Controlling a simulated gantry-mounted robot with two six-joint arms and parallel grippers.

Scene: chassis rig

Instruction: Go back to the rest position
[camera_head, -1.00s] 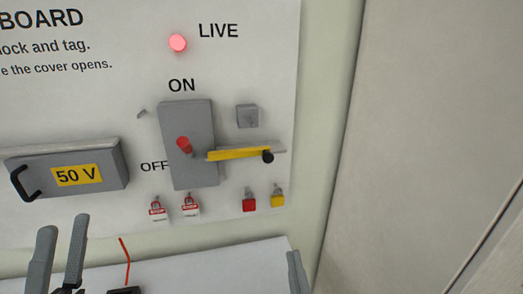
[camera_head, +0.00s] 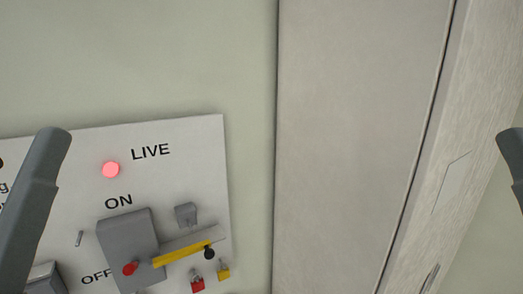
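Part of my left gripper (camera_head: 36,205) shows as one dark grey finger at the left edge, in front of the white board (camera_head: 190,136). Part of my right gripper (camera_head: 514,165) shows at the right edge, cut off by the frame. Neither gripper shows both fingers clearly, so I cannot tell whether they are open or shut. Nothing held is visible at either one. Both look apart from the switch on the board.
The board carries a lit red lamp (camera_head: 111,170) under LIVE, and a grey switch box (camera_head: 128,235) with a red knob (camera_head: 130,268) and a yellow handle (camera_head: 180,255) pointing right. Red (camera_head: 197,285) and yellow (camera_head: 223,272) padlocks hang below. A tall pale panel (camera_head: 350,130) stands right.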

